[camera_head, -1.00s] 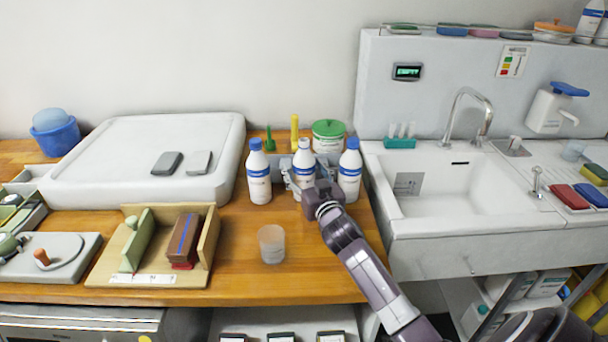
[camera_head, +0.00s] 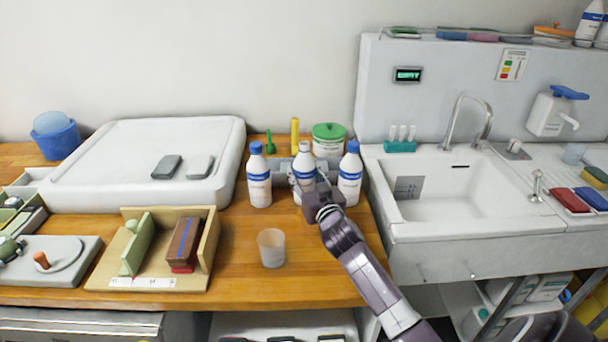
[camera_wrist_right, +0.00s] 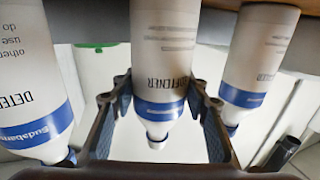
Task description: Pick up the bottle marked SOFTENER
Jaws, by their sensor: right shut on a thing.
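The bottle marked SOFTENER (camera_head: 304,162) is the middle one of three white bottles with blue bands on the wooden counter. It stands upright. In the right wrist view the bottle (camera_wrist_right: 160,45) appears upside down, with its name readable on its side. My right gripper (camera_head: 306,181) reaches it from the front right. In the right wrist view the gripper (camera_wrist_right: 159,98) has one finger on each side of the bottle and is shut on it. The gripper hides part of the bottle in the head view. My left gripper is out of view.
Blue-capped bottles stand close by on the left (camera_head: 258,180) and right (camera_head: 349,178); the left one's label begins DETE. A green-lidded tub (camera_head: 328,142) is behind. A translucent cup (camera_head: 271,248) stands in front. The sink (camera_head: 450,190) is to the right.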

